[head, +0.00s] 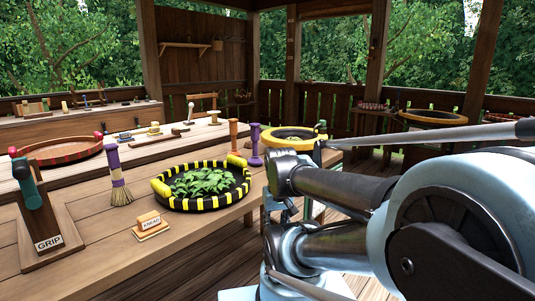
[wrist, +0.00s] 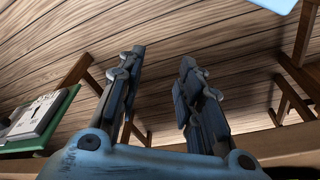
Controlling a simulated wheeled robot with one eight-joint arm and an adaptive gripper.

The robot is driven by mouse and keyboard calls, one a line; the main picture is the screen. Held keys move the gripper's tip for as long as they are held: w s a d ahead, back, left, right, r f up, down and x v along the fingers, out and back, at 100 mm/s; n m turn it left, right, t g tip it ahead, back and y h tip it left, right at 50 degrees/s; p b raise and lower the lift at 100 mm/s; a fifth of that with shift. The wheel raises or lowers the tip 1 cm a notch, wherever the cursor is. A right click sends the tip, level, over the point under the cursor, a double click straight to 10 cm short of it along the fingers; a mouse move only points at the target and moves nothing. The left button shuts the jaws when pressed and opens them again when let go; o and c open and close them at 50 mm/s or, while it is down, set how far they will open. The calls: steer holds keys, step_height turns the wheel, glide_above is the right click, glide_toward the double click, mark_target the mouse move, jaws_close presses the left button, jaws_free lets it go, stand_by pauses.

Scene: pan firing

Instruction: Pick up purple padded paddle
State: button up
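I cannot clearly pick out a purple padded paddle. Two purple things show in the head view. One is a slim upright purple piece with a wider foot (head: 255,146), on the table behind the yellow-and-black tray. The other is a brush with a purple handle (head: 115,165) and straw bristles, standing left of that tray. My gripper shows in the wrist view (wrist: 160,68) with its two fingers spread apart and nothing between them. It points over wooden floor planks, and neither purple thing shows there. In the head view my arm hides much of the area by the table's right end.
The yellow-and-black tray (head: 176,203) holds green leaves. A "GRIP" stand (head: 47,240) with a green handle is at left; a small sign block (head: 150,222) is in front. An orange upright (head: 233,136) and a yellow-rimmed round tray (head: 275,133) are behind. Table legs flank the gripper.

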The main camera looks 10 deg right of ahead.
steer(key=shift+w, duration=0.2)
steer(key=shift+o, duration=2.1)
steer(key=shift+s+r, duration=0.2)
steer(key=shift+r, duration=0.1)
step_height(320, 180, up, 34)
steer(key=m+t+y, duration=0.1)
steer(key=m+y, duration=0.2)
steer(key=m, duration=2.6)
glide_above(252, 134)
steer(key=s+d, duration=0.3)
steer(key=d, duration=0.1)
steer(key=x, duration=1.1)
steer(key=shift+w+f, duration=0.2)
steer(key=shift+w, duration=0.05)
steer(key=shift+d+x, duration=0.15)
steer(key=shift+x, duration=1.2)
steer(key=shift+d+x, duration=0.2)
steer(key=shift+x, duration=1.1)
